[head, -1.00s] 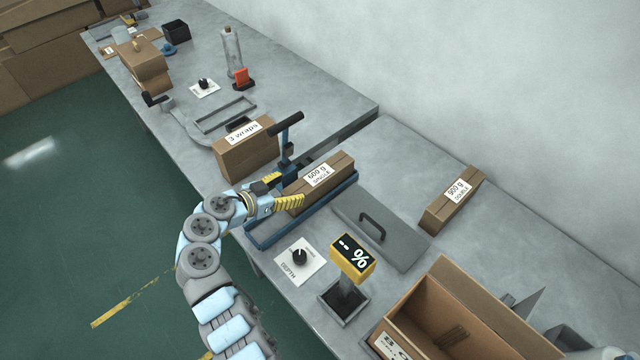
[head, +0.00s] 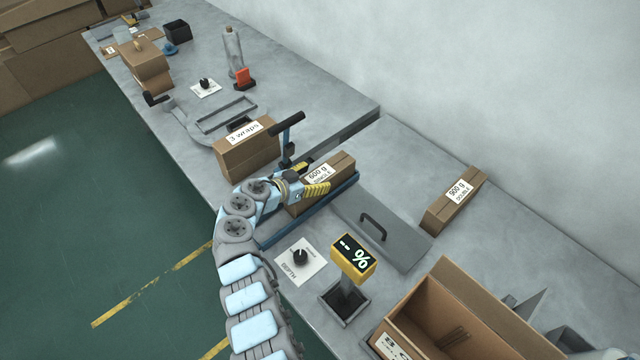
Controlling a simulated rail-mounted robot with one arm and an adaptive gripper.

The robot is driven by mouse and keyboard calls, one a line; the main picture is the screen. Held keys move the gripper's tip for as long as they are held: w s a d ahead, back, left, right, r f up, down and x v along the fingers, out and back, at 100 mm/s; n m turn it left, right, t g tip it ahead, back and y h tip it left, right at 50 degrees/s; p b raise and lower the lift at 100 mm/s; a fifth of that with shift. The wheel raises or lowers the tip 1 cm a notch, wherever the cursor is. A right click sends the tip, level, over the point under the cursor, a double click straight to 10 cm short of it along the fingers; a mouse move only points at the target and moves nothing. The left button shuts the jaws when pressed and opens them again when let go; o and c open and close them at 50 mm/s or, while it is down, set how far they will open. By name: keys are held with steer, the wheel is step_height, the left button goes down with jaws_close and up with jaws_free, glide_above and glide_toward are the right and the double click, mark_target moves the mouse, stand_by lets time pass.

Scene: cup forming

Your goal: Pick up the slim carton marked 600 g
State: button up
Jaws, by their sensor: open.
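The slim carton marked 600 g SINGLE (head: 340,168) lies in a blue tray-like holder (head: 300,224) on the bench, its label facing up. My gripper (head: 312,179) is open at the carton's left end. One yellow-padded finger lies along the carton's near side and the other shows at its far side, so the fingers straddle that end. Whether either finger touches the carton I cannot tell. Part of the carton's left end and of the holder is hidden behind my gripper.
A blue post with a black handle (head: 287,124) stands close behind my gripper. A 3 wraps carton (head: 247,152) is to the left. A grey lid (head: 392,243), a 900 g DOUBLE carton (head: 455,200), a yellow % display (head: 353,259) and an open box (head: 425,297) are to the right.

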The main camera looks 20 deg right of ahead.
steer(key=shift+w+d+f, duration=0.1)
steer(key=shift+d+f, duration=0.2)
steer(key=shift+d, duration=0.25)
steer(key=c, duration=1)
steer(key=shift+r, duration=0.15)
steer(key=shift+c, duration=0.2)
